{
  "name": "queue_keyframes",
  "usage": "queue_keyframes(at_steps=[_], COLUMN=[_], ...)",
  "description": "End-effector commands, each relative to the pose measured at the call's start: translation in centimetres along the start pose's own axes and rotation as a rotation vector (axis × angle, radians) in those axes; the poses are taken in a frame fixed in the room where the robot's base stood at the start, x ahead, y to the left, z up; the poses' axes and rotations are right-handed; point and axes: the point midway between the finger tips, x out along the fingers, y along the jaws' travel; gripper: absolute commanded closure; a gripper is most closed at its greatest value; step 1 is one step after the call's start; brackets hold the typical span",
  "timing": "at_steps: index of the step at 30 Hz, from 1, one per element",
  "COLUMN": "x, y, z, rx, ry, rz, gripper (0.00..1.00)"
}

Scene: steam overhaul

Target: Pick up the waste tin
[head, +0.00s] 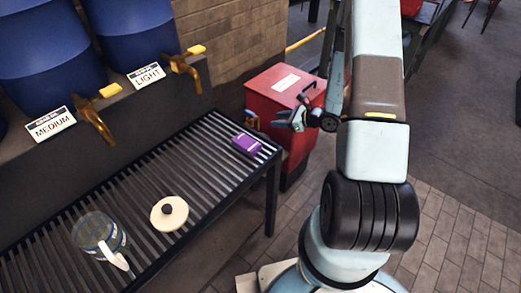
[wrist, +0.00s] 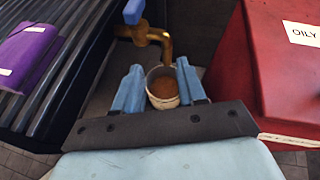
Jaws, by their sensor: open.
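A small pale round tin (wrist: 154,97) with brown contents, which I take to be the waste tin, stands upright below a brass tap in the wrist view. My gripper (wrist: 159,68) is open, with one blue finger on each side of the tin in the picture. I cannot tell whether the fingers touch it or are still above it. In the head view my gripper (head: 288,119) is beside the red bin, and I cannot make out the tin there.
The red bin (head: 267,106) with an "OILY" label stands right of the tin in the wrist view. A brass tap (wrist: 157,40) with a blue handle is just beyond. A slatted bench (head: 190,185) holds a purple packet (head: 246,144), a round lid (head: 169,214) and a jug (head: 98,236).

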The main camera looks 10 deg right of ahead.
Motion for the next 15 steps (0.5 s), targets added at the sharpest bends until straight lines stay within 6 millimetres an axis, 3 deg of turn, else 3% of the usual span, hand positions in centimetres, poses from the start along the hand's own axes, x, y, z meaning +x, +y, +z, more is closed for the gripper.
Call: queue_keyframes(at_steps=[1, 6, 10, 15], x=[0.2, 0.3, 0.3, 0.8], y=[-0.1, -0.4, -0.4, -0.5], z=[-2.2, -7.4, -9.8, -11.0], rx=[0.049, 0.164, 0.213, 0.234], ry=[0.015, 0.055, 0.077, 0.086], rz=[-0.032, -0.131, -0.176, -0.198], gripper=[0.59, 0.59, 0.59, 0.59])
